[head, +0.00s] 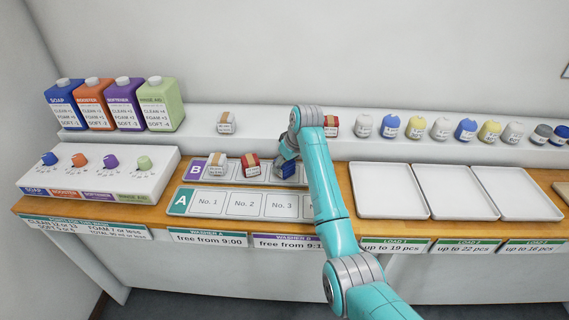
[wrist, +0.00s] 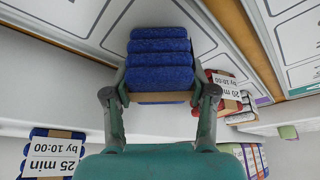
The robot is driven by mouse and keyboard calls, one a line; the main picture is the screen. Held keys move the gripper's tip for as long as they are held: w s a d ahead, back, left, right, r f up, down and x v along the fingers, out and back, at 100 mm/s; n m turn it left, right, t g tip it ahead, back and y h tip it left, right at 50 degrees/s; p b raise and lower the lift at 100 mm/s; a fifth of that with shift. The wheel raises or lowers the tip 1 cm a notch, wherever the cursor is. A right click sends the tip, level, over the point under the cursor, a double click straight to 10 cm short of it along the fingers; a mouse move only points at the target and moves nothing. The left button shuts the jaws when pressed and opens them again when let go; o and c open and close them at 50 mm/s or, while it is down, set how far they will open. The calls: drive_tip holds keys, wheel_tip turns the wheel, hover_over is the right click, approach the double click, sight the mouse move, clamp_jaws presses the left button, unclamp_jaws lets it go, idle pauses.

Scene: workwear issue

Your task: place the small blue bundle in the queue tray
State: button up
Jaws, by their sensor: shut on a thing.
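My gripper (wrist: 160,98) is shut on a small blue bundle of rolled cloth (wrist: 160,62) with a brown band. In the head view the bundle (head: 285,171) is partly hidden under my gripper (head: 287,156). It is over the right part of the B row of the queue tray (head: 188,171), right of a red bundle (head: 250,164) and a white bundle (head: 216,163) standing in that row. I cannot tell whether it touches the tray. The A row (head: 180,202) in front has bare numbered slots.
Another blue bundle (wrist: 50,152) with a "25 min" label is in the wrist view. A white bundle (head: 226,122) and a red bundle (head: 332,126) stand on the back shelf. Coloured jugs (head: 122,105) and a dial panel (head: 97,174) are left. Empty load trays (head: 389,190) are right.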

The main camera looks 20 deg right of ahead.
drive_tip(key=o, duration=1.2)
drive_tip(key=shift+f, duration=0.1)
drive_tip(key=shift+c, duration=0.2)
drive_tip(key=v, duration=1.2)
